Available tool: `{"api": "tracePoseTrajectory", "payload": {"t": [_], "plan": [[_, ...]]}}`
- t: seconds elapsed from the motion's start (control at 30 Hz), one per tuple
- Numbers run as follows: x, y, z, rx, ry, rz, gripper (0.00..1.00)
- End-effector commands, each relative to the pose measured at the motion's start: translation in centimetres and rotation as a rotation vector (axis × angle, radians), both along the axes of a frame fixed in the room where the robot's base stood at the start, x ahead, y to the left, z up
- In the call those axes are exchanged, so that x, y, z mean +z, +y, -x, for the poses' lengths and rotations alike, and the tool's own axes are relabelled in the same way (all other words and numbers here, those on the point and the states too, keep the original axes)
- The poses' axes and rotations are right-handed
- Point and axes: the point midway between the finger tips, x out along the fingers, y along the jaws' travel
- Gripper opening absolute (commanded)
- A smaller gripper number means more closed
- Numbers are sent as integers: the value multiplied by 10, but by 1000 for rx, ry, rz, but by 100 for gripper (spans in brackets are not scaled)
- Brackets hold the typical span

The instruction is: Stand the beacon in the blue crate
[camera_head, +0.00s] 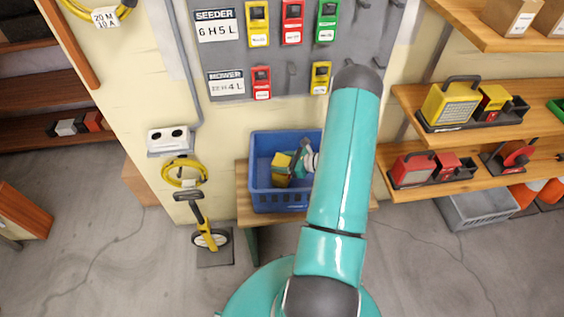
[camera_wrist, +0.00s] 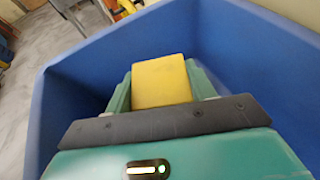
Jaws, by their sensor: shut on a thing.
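The blue crate (camera_head: 262,180) stands on a wooden bench against the wall. Its rim and walls surround my gripper in the wrist view (camera_wrist: 70,88). My gripper (camera_head: 293,168) reaches down into the crate and is shut on a yellow block-like thing, which I take to be the beacon (camera_head: 281,168). In the wrist view the beacon (camera_wrist: 161,82) sits between the two green fingers. Its lower end is hidden, so I cannot tell whether it touches the crate floor. My arm covers the crate's right part in the head view.
The wooden bench (camera_head: 243,205) bears the crate. A wheeled yellow measuring tool (camera_head: 205,225) stands to the left on the floor. Shelves (camera_head: 470,178) with yellow and red devices are on the right. A grey board (camera_head: 290,70) with coloured tags hangs above.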

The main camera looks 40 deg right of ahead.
Motion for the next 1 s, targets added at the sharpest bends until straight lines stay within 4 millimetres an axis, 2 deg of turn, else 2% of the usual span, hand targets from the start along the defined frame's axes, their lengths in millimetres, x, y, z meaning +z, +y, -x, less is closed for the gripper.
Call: {"api": "tracePoseTrajectory", "payload": {"t": [0.1, 0.13, 0.2, 0.23, 0.57, 0.63, 0.77, 1.0], "plan": [[-3, 0, 0, 0, -2, -1, 14], [-3, 0, 0, 0, 0, 0, 60], [-3, 0, 0, 0, 0, 0, 74], [-3, 0, 0, 0, 0, 0, 76], [0, 0, 0, 0, 0, 1, 76], [3, -3, 5, -2, 1, 1, 76], [10, -12, 21, -3, 0, 1, 76], [31, -35, 65, -3, 0, 3, 76]]}}
